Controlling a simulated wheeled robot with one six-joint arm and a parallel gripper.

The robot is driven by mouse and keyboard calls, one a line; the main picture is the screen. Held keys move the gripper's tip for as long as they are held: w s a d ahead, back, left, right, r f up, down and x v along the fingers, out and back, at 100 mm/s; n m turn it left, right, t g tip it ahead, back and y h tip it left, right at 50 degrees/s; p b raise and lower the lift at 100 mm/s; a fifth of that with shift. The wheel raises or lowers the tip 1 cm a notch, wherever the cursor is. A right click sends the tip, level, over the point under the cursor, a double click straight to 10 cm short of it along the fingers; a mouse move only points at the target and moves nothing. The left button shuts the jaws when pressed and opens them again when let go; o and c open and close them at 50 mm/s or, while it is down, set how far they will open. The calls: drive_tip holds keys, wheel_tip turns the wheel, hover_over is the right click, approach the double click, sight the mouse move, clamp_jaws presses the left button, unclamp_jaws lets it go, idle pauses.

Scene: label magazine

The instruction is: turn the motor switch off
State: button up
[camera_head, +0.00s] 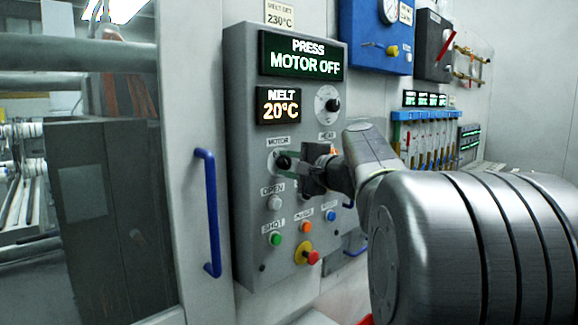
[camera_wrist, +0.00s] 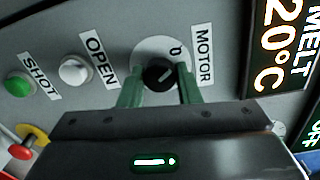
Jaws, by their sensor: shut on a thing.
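The motor switch (camera_head: 283,162) is a black rotary knob on a pale round plate, under the MOTOR label on the grey control panel (camera_head: 245,215). The upper display (camera_head: 301,56) reads PRESS, MOTOR OFF.
The heat knob (camera_head: 332,104) is above right of the motor switch. The white OPEN button (camera_head: 274,202), green SHOT button (camera_head: 275,239) and red emergency button (camera_head: 311,257) lie below. A blue door handle (camera_head: 208,212) stands left of the panel. The MELT display (camera_head: 278,105) reads 20°C.

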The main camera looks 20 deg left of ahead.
drive_tip(key=shift+f, duration=0.1)
drive_tip(key=o, duration=1)
drive_tip(key=shift+c, duration=0.2)
drive_tip(key=b+v, duration=0.1)
drive_tip(key=v, duration=1.2)
drive_tip(key=shift+s+d, duration=0.15)
drive_tip(key=shift+d, duration=0.2)
drive_tip(key=shift+a, duration=0.1)
drive_tip(key=p+x, duration=0.1)
drive_tip(key=x, duration=1.2)
drive_tip(key=shift+a, duration=0.3)
